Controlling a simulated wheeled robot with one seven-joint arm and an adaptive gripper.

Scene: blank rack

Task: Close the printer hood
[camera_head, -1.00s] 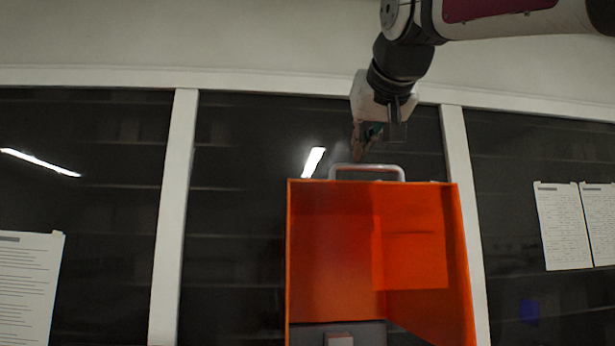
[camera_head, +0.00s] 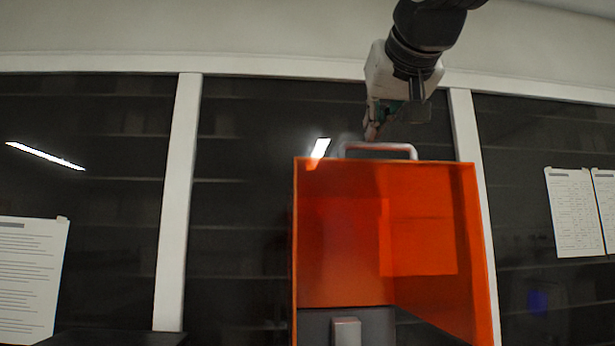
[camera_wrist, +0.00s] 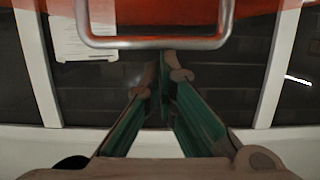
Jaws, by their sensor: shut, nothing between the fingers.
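The printer hood (camera_head: 345,240) is a raised orange cover with its open side facing the head camera. A metal bar handle (camera_head: 380,147) stands on its top edge. The handle also shows across the top of the wrist view (camera_wrist: 155,42), in front of an orange strip of the hood. My gripper (camera_head: 372,134) is just above the handle, pointing down. In the wrist view my gripper's fingertips (camera_wrist: 166,68) are close together, just below the bar, with nothing held. I cannot tell whether they touch the handle.
A grey printer part with a light block (camera_head: 346,331) shows below the hood. A dark surface (camera_head: 115,338) lies at the bottom left. Behind are dark glazed panels with white posts (camera_head: 178,200) and pinned paper sheets (camera_head: 573,212). Space left of the hood looks free.

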